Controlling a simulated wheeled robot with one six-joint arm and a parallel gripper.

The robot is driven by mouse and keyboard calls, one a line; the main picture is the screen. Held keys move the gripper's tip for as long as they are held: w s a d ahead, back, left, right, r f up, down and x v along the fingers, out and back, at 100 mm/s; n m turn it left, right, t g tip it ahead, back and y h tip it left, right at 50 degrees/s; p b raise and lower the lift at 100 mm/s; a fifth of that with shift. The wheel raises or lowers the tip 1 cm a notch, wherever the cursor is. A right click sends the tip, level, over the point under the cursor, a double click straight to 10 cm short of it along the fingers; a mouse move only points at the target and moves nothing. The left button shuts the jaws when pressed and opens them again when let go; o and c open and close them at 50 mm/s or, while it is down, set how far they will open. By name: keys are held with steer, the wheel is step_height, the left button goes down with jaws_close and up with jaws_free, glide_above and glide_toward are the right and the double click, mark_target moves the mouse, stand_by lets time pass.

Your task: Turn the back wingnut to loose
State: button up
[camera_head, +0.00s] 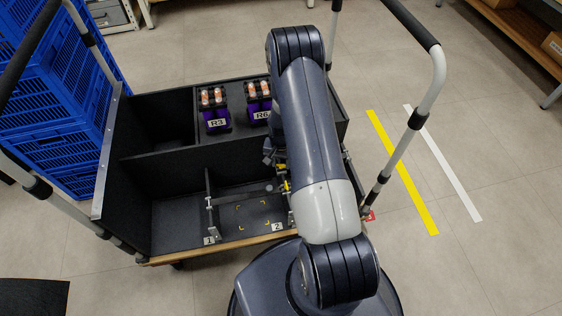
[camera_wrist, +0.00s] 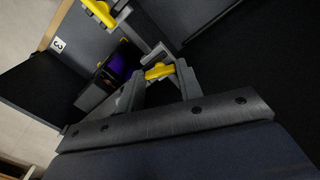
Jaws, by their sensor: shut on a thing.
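Two yellow wingnuts show on the fixture in the cart. The back wingnut (camera_wrist: 158,72) sits between the fingers of my gripper (camera_wrist: 161,77) in the wrist view, and the gripper is shut on it. The front wingnut (camera_wrist: 100,12) is apart from the fingers, toward the upper left. In the head view the back wingnut (camera_head: 280,167) and the front wingnut (camera_head: 286,186) show as small yellow spots left of my arm. My gripper is mostly hidden there by the arm, so its fingertips are hard to make out.
The black cart (camera_head: 133,190) has walled bays. Purple modules R3 (camera_head: 217,118) and R6 (camera_head: 258,105) stand at its back. A grey bar (camera_head: 238,198) crosses the front bay. A purple-faced module (camera_wrist: 117,65) shows in the wrist view. Blue crates (camera_head: 60,90) stand left.

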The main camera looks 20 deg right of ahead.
mark_target(281, 165)
steer(key=shift+f+n+b, duration=0.15)
steer(key=shift+n+b, duration=0.85)
steer(key=shift+n, duration=0.1)
steer(key=shift+r+n+b, duration=0.2)
steer(key=shift+n+b, duration=0.3)
steer(key=shift+n, duration=0.9)
steer(key=o, duration=1)
step_height(281, 165, up, 11)
steer(key=shift+f+p, duration=0.1)
steer(key=shift+p, duration=1.15)
steer(key=shift+f, duration=0.15)
